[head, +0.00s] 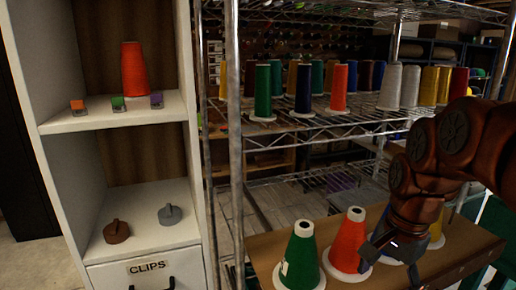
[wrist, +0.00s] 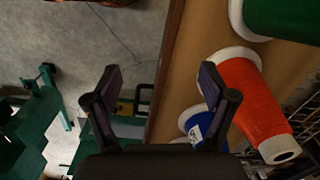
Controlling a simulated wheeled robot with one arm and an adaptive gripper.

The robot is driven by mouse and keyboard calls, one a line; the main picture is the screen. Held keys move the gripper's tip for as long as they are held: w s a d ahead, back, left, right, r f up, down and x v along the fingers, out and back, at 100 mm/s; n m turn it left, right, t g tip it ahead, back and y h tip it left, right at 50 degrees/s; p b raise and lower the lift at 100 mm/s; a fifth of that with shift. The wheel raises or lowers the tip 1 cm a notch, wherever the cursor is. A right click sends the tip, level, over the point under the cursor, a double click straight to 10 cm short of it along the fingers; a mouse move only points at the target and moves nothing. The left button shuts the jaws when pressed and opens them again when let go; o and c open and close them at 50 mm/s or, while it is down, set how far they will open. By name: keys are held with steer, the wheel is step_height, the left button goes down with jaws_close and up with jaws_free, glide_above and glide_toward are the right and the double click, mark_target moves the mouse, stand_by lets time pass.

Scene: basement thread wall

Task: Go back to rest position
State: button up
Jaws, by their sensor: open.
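My gripper (head: 392,246) is at the lower right of the head view, over the brown board and close to the thread cones. In the wrist view my gripper (wrist: 160,85) has its two fingers spread apart with nothing between them. Below it are the board's edge and the floor. A green cone (head: 301,258) and an orange-red cone (head: 348,243) stand on the board (head: 272,250). A blue cone is mostly hidden behind my gripper in the head view; the blue cone (wrist: 199,124) also shows in the wrist view. A yellow cone (head: 437,232) is partly hidden by my arm.
A wire rack (head: 235,130) holds several thread cones on its upper shelf. A white cabinet (head: 193,150) at left holds an orange cone (head: 134,70), small coloured blocks and two round pieces above a CLIPS drawer (head: 150,267). Green framework (wrist: 35,125) stands beside the board in the wrist view.

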steer(key=s+a+f+n+g, duration=0.1)
steer(key=s+a+f+n, duration=0.2)
steer(key=s+f+n, duration=0.2)
steer(key=s+a+f+n, duration=0.4)
steer(key=s+f+n, duration=0.2)
steer(key=s, duration=0.5)
steer(key=shift+f+n+g+h, duration=0.2)
steer(key=shift+n+g+h, duration=0.2)
steer(key=shift+n, duration=0.1)
